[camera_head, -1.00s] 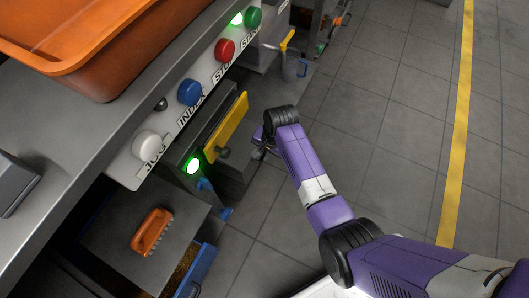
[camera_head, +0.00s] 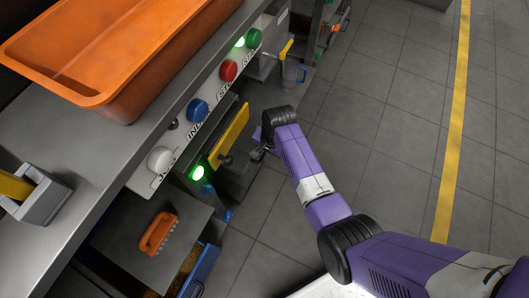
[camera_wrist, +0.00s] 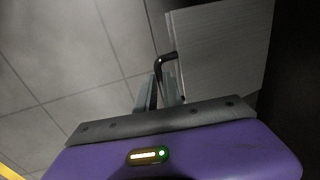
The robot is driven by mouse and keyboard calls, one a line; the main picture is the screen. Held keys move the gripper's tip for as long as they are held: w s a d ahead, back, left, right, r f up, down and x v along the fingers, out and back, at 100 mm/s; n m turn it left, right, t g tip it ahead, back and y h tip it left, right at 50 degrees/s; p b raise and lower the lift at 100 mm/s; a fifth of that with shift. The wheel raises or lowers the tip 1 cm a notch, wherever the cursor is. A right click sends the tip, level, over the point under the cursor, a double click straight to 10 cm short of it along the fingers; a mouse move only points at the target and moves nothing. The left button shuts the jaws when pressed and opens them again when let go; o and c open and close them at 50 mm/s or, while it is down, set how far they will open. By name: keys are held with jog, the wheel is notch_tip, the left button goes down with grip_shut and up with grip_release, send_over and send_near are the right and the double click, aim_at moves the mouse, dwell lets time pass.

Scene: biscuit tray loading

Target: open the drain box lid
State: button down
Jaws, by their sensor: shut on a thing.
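My gripper (camera_wrist: 160,92) is shut on a black bent handle (camera_wrist: 166,60) in the wrist view. The handle sticks out from the edge of a flat grey panel (camera_wrist: 222,45), which looks like the drain box lid. In the head view my gripper (camera_head: 259,151) is low beside the machine front, right of the yellow panel (camera_head: 231,133). The fingertips and handle are small and partly hidden by my wrist there. I cannot tell from the head view how far the lid stands open.
Above are a control strip with a white button (camera_head: 160,159), blue button (camera_head: 197,110) and red button (camera_head: 228,70). An orange bin (camera_head: 125,105) stands on the counter (camera_head: 95,190). An orange brush (camera_head: 159,233) lies on a grey surface below. The tiled floor (camera_head: 385,130) to the right is clear.

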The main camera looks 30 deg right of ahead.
jog(key=w+a+r+p, duration=0.2)
jog(key=w+r+p, duration=0.1)
jog(key=r+p, duration=0.2)
notch_tip(320, 180, up, 2)
jog(key=shift+a, duration=0.15)
jog(key=c, duration=1.6)
grip_release()
jog(key=shift+f, duration=0.1)
jog(key=shift+o, duration=0.6)
jog(key=shift+s+f, duration=0.1)
jog(key=shift+s, duration=0.05)
jog(key=shift+d, duration=0.2)
jog(key=shift+s+f, duration=0.1)
